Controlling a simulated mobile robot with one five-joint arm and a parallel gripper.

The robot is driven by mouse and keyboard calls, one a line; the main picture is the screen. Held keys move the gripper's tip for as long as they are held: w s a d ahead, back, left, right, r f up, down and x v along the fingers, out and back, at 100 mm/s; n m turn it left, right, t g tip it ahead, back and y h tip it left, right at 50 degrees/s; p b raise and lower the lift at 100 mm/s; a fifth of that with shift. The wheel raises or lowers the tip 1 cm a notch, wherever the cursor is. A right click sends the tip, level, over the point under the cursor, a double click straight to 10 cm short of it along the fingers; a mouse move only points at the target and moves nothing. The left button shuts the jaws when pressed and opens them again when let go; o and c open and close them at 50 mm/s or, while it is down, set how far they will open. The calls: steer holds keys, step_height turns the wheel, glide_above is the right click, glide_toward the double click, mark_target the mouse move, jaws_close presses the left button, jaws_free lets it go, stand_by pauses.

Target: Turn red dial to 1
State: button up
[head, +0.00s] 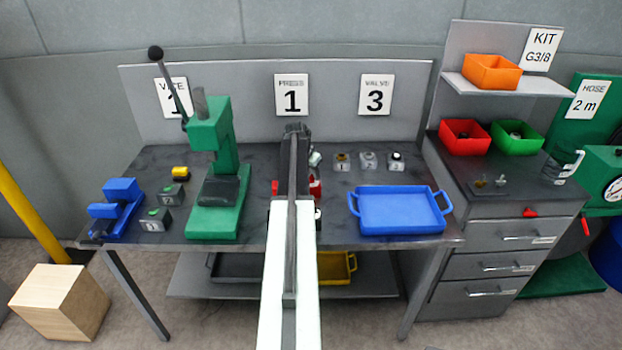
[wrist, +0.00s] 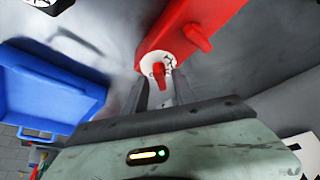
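In the wrist view a red box (wrist: 185,28) carries a round white dial plate with dark marks. The red dial (wrist: 158,74) is a small knob at the middle of this plate. My gripper (wrist: 161,88) is open, with its grey fingers apart near the plate and the knob seen between their tips. I cannot tell whether either finger touches it. The marks on the plate are too small to read. A second red knob (wrist: 198,38) sticks out of the box. In the head view my arm hides most of the red box (head: 316,188).
A blue tray (head: 403,212) lies right of my arm, and a green press (head: 213,170) stands left. Small blocks (head: 368,160) sit behind the tray. A grey back panel (head: 235,98) closes the bench's far side.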

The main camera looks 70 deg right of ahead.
jaws_close()
steer(key=shift+n, duration=0.4)
steer(key=n, duration=0.1)
steer(key=n+t, duration=0.1)
steer(key=n, duration=0.1)
steer(key=n+t, duration=0.1)
steer(key=n, duration=0.1)
steer(key=shift+s, duration=0.3)
steer(key=n+t, duration=0.1)
steer(key=n, duration=0.2)
steer(key=n+t+y, duration=0.1)
steer(key=n, duration=0.2)
steer(key=shift+s+d, duration=0.1)
steer(key=shift+d, duration=0.1)
steer(key=n, duration=0.2)
steer(key=n+y, duration=0.1)
steer(key=n, duration=0.1)
steer(key=n+t+y, duration=0.1)
steer(key=n, duration=0.1)
steer(key=shift+s+d, duration=0.1)
steer(key=shift+d, duration=0.15)
steer(key=n+y, duration=0.2)
steer(key=n, duration=0.4)
steer(key=shift+d, duration=0.1)
steer(key=shift+y, duration=0.3)
